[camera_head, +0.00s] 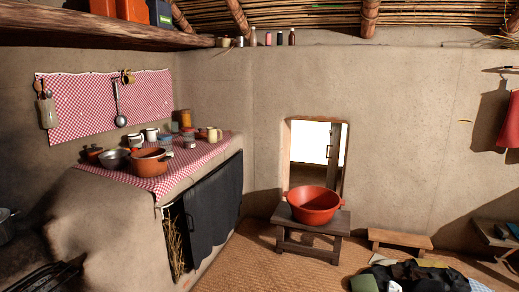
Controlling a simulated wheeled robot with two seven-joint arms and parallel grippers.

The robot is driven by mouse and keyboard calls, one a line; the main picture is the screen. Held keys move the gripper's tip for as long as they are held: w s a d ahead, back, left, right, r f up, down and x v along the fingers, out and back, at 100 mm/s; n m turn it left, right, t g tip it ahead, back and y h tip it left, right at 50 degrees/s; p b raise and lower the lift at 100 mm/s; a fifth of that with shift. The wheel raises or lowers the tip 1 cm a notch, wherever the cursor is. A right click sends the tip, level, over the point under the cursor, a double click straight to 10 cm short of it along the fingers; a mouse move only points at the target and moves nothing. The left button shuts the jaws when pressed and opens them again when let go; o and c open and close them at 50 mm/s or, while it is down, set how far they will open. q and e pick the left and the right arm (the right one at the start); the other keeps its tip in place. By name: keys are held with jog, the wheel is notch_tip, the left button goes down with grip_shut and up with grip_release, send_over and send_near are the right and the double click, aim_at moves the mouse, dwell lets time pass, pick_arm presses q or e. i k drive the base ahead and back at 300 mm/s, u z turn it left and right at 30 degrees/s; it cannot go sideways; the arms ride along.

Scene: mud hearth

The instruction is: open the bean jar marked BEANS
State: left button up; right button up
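No BEANS marking is readable, so I cannot tell which container is the bean jar. Several small pots, mugs and tins stand close together on the checked cloth (204,158) of the mud counter at the left. Among them are a tall tan-orange canister (186,118) at the back, a small tin (189,142) and a cream mug (214,135). Small jars and bottles (280,38) also stand on the ledge along the back wall. Neither of my grippers shows.
An orange-brown pot (151,162) and a metal bowl (114,159) sit at the counter's front. A dark curtain (214,208) hangs below. A red basin (314,204) rests on a low stool (288,226). A low bench (400,239) stands right. Woven floor (250,265) between is clear.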

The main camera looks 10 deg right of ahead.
aim_at(188, 138)
jog(key=z, duration=0.65)
jog(key=i, duration=4.2)
jog(key=u, duration=2.1)
